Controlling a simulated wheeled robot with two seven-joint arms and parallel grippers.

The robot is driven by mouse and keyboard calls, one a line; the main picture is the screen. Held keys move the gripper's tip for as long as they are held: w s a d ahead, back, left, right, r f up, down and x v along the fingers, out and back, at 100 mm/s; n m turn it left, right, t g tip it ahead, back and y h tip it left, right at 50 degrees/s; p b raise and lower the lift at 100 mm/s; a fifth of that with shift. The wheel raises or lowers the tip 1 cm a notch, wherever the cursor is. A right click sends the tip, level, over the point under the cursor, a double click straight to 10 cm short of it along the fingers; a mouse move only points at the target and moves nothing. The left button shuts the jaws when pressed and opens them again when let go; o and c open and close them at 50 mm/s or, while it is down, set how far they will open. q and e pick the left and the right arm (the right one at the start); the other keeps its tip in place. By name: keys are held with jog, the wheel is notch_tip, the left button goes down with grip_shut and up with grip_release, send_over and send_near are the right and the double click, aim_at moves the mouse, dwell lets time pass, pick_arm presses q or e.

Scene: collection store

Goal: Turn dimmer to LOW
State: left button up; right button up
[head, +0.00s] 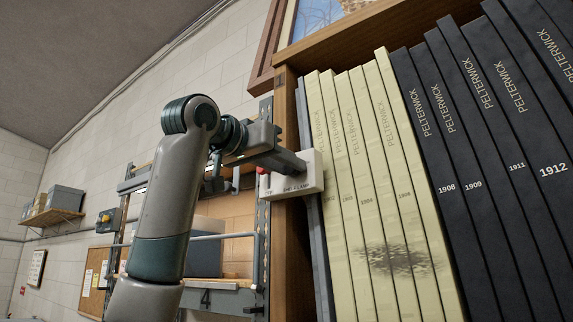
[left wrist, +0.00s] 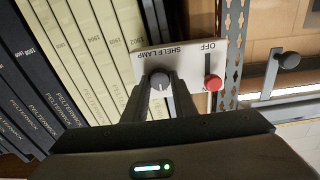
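The white shelf lamp panel (head: 312,172) is fixed at the front edge of the bookcase. In the left wrist view the panel (left wrist: 178,62) appears upside down, with the words SHELF LAMP and OFF. My left gripper (head: 293,163) reaches the panel from the left. In the left wrist view its two fingers (left wrist: 160,88) close in on both sides of the knob and appear to touch it. My right gripper is in neither view.
Cream volumes (head: 362,190) and dark volumes (head: 500,160) stand right of the panel. The wooden bookcase side (head: 290,240) and a metal rack (head: 262,245) are close to my left gripper. A framed picture (head: 320,18) hangs above. A small shelf with boxes (head: 55,212) is far left.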

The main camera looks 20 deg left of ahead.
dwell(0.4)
pick_arm(q)
jog(key=n+b, duration=0.4)
jog(key=n, duration=0.1)
jog(key=shift+f, duration=0.2)
jog(key=shift+a+r+n+b, duration=0.1)
jog(key=shift+n+b, duration=0.75)
jog(key=shift+n, duration=1.05)
jog(key=shift+a+n+b, duration=0.1)
jog(key=shift+n+b, duration=0.7)
jog(key=shift+n, duration=1.1)
jog(key=o, duration=1)
jog(key=shift+o, duration=0.2)
